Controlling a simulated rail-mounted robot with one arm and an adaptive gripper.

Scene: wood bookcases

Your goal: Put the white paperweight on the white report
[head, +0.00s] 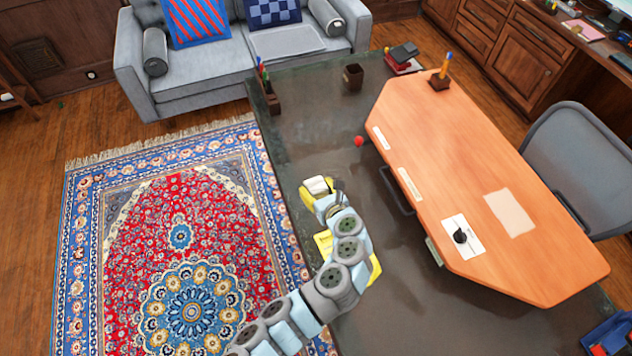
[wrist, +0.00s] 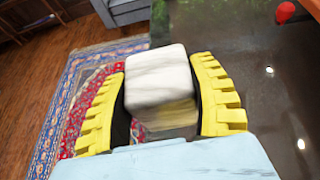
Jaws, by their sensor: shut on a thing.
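The white paperweight (wrist: 158,75), a pale block with grey marbling, sits between the yellow fingers of my gripper (wrist: 162,72) in the wrist view. My gripper (head: 322,188) is shut on it. In the head view the paperweight (head: 316,184) shows at the end of my arm, over the left part of the dark table. A white sheet (head: 452,225), possibly the white report, lies on the orange desktop to the right, with a small black object (head: 460,236) on it. A paler cream sheet (head: 510,212) lies beside it.
The dark glossy table (head: 320,120) extends under the orange desktop (head: 440,150). A red ball-like object (head: 359,141) is near the desktop's left edge. Pen holders (head: 440,81) stand at the back. A grey chair (head: 580,150) is at right.

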